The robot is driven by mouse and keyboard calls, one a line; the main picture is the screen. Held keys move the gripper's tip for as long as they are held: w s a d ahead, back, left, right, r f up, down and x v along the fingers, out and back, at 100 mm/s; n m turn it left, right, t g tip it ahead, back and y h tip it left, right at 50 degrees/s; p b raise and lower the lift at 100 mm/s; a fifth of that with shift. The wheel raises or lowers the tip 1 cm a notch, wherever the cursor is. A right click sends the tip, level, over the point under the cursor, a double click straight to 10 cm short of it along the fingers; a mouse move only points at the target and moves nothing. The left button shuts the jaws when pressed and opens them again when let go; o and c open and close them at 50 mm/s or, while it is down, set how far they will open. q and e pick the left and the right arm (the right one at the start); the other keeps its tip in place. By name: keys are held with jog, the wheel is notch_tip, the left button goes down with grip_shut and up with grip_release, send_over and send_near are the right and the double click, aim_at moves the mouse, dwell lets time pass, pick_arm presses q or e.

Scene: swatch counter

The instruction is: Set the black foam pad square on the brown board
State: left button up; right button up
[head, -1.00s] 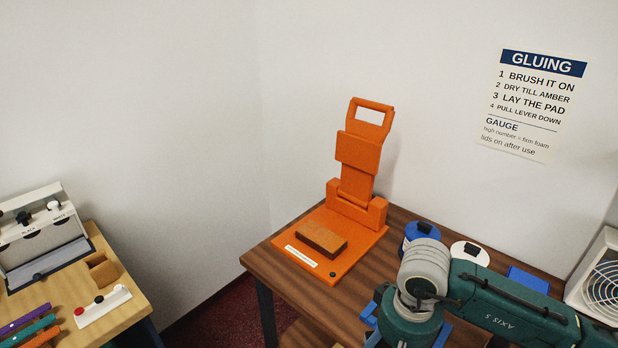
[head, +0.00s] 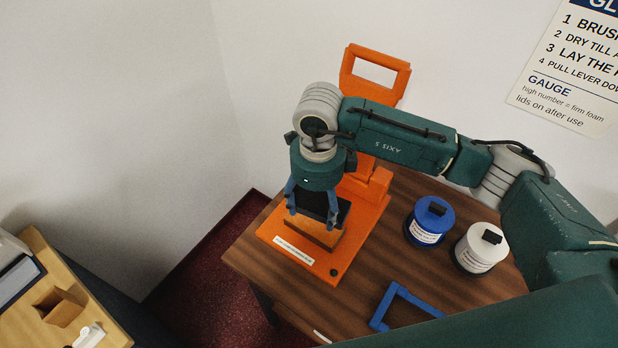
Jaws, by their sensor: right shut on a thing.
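My right gripper (head: 312,217) points down over the orange press (head: 340,262) and is shut on the black foam pad (head: 342,212). The brown board (head: 310,232) lies on the press base, directly under the pad. The pad shows between and behind the fingers, and its far side is hidden by my gripper and wrist. I cannot tell whether the pad touches the board or hangs just above it, or whether its edges line up. My left gripper is not in view.
The press lever (head: 378,72) stands upright behind my wrist. A blue-lidded jar (head: 429,222) and a white-lidded jar (head: 480,249) stand right of the press. A blue frame (head: 403,307) lies nearer on the dark wood table (head: 360,295). A light wood table is at lower left.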

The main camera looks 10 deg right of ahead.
aim_at(312, 210)
jog(key=shift+w+a+r+m, duration=0.1)
jog(key=shift+w+a+m, duration=0.05)
jog(key=shift+w+m, duration=0.25)
jog(key=shift+w+a+r+m, duration=0.1)
jog(key=shift+w+a+m, duration=0.05)
jog(key=shift+w+m, duration=0.25)
jog(key=shift+s+f, duration=0.3)
jog(key=shift+s, duration=0.05)
jog(key=shift+f+b, duration=0.35)
notch_tip(312, 210, down, 3)
jog(key=shift+w+r+b, duration=0.15)
jog(key=shift+r+b, duration=0.05)
jog(key=shift+b, duration=0.4)
jog(key=shift+f+b, duration=0.4)
jog(key=shift+f, duration=0.4)
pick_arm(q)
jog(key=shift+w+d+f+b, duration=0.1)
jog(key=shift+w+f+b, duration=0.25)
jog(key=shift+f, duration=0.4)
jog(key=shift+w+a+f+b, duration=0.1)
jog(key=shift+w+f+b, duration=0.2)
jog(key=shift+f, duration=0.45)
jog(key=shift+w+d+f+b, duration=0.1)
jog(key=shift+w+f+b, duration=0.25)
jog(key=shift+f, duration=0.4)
pick_arm(e)
jog(key=shift+f, duration=1.05)
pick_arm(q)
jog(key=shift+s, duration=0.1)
